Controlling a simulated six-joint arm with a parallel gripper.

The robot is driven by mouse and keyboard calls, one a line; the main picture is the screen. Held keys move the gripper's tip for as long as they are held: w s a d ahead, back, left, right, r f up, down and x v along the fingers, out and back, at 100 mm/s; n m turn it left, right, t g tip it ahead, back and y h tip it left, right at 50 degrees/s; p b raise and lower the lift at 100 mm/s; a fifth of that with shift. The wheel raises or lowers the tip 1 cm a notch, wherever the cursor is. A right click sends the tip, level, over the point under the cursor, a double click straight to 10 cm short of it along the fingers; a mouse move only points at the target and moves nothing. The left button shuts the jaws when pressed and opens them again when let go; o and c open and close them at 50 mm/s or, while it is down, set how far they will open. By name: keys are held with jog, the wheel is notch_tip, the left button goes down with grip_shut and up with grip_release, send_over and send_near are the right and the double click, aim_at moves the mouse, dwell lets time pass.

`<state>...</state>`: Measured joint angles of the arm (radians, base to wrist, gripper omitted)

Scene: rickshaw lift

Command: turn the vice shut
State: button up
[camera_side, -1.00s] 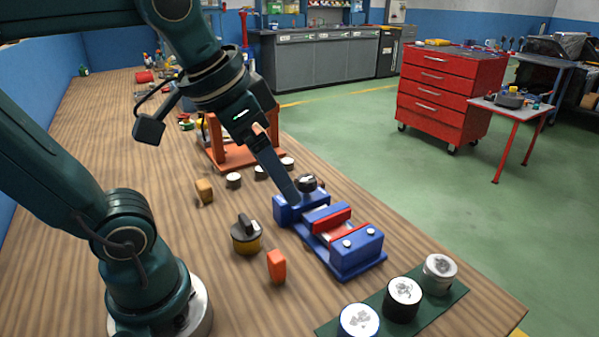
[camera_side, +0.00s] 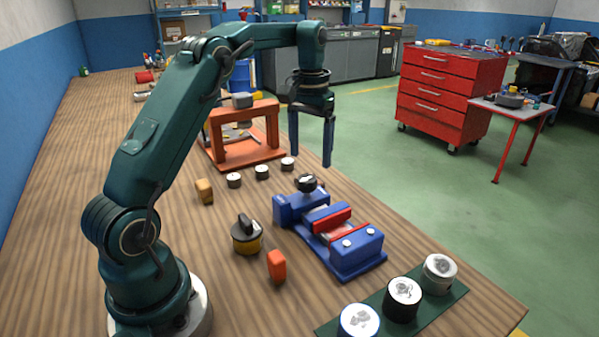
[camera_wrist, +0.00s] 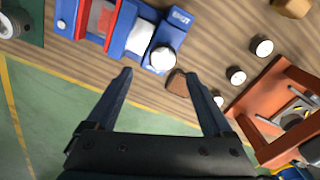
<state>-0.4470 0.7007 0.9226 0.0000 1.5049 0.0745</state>
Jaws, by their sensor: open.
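The blue vice (camera_side: 346,254) with red jaw faces (camera_side: 328,223) stands on the wooden bench in the side view. Its dark round knob (camera_side: 306,182) sits at its far-left end. A gap shows between the red jaws. The vice is also in the wrist view (camera_wrist: 119,33) at the top, with its knob (camera_wrist: 162,58) showing a pale top. My gripper (camera_side: 326,160) points down above and behind the knob, apart from it. Its fingers are spread and empty, as the wrist view (camera_wrist: 160,80) also shows.
An orange-red stand (camera_side: 246,153) is left of my gripper, with several small pale-topped cylinders (camera_side: 234,180) in front. A yellow-black knobbed object (camera_side: 246,236) and an orange block (camera_side: 276,266) lie left of the vice. A green mat (camera_side: 440,303) with large cylinders is in front.

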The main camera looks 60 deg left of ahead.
aim_at(308, 178)
jog(key=shift+s+a+f, duration=0.15)
jog(key=shift+a+f, duration=0.05)
jog(key=shift+f, duration=2.65)
grip_shut()
jog(key=shift+m, duration=0.7)
grip_release()
